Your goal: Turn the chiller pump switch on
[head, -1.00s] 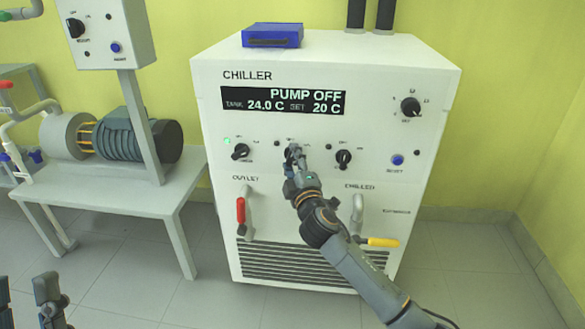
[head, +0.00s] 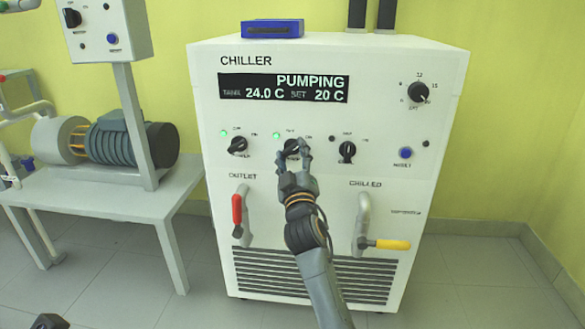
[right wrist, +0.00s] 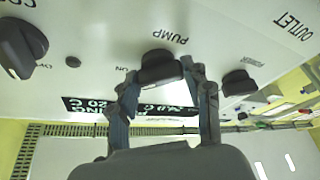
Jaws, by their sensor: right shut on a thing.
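The white chiller (head: 225,185) faces me, and its display (head: 284,88) reads PUMPING, tank 24.0 C, set 20 C. The black pump switch (head: 291,146) is the middle knob of the row, with a lit green lamp (head: 276,135) at its upper left. My right gripper (head: 293,158) is shut on this knob. In the right wrist view the pump switch (right wrist: 160,68) sits between the two fingertips of my right gripper (right wrist: 165,85), under the PUMP label. Only a dark bit of my left gripper (head: 48,321) shows at the bottom left.
The power knob (head: 238,146), its lamp lit green, and another knob (head: 347,152) flank the pump switch. Below are a red-handled outlet valve (head: 238,210) and a yellow-handled chilled valve (head: 391,244). A bench (head: 90,202) with a motor stands at left.

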